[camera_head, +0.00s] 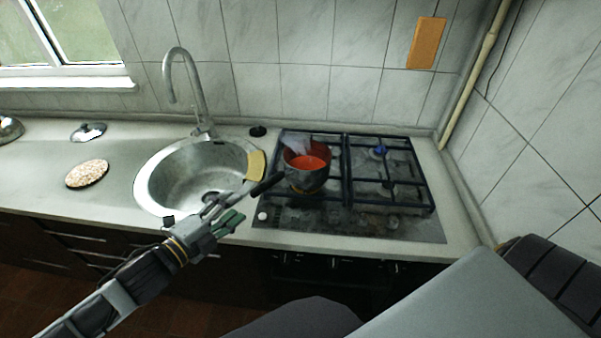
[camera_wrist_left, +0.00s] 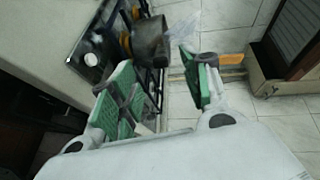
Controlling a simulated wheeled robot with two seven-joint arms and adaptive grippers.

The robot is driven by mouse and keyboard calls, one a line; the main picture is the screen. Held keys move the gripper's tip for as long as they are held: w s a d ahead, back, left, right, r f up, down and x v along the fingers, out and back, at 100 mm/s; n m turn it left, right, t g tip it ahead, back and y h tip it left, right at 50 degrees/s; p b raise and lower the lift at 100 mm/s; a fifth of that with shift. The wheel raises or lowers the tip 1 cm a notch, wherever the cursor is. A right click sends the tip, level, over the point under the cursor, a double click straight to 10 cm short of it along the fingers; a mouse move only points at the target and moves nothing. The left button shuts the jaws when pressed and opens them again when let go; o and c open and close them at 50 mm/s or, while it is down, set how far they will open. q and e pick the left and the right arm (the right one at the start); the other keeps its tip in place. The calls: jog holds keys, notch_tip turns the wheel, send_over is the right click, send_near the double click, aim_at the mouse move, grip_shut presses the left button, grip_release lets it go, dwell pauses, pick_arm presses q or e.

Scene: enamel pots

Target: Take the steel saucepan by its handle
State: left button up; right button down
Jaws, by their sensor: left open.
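The steel saucepan (camera_head: 308,183) sits on the front left burner of the hob, with bright red contents and a pale wisp over it. Its dark handle (camera_head: 266,184) points to the lower left, towards my left gripper (camera_head: 229,205). That gripper is open and empty, apart from the handle, at the counter's front edge. In the left wrist view my left gripper (camera_wrist_left: 157,66) shows two spread green-padded fingers. My right gripper is not in view.
The hob (camera_head: 390,222) has black grates; its right side is empty. A round sink (camera_head: 150,190) with a tall tap (camera_head: 203,100) is to the left. A yellow cloth or sponge (camera_head: 256,165) lies on its rim. A speckled round mat (camera_head: 87,174) lies farther left.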

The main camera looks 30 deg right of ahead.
aim_at(250, 194)
pick_arm(q)
jog(key=shift+s+a+r+m+g, duration=0.1)
jog(key=shift+s+a+m+g, duration=0.1)
jog(key=shift+a+m, duration=0.3)
jog(key=shift+s+a+r+m+g, duration=0.1)
jog(key=shift+a+m+g, duration=0.1)
jog(key=shift+a+m, duration=0.25)
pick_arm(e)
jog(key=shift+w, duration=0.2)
pick_arm(q)
jog(key=shift+w+d+f, duration=0.1)
jog(key=shift+d, duration=0.15)
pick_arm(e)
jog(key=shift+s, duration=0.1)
pick_arm(q)
jog(key=shift+p+x, duration=0.35)
jog(key=shift+x, duration=3.85)
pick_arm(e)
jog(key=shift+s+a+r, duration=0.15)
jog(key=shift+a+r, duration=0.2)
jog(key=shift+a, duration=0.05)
pick_arm(q)
jog(key=shift+d, duration=0.15)
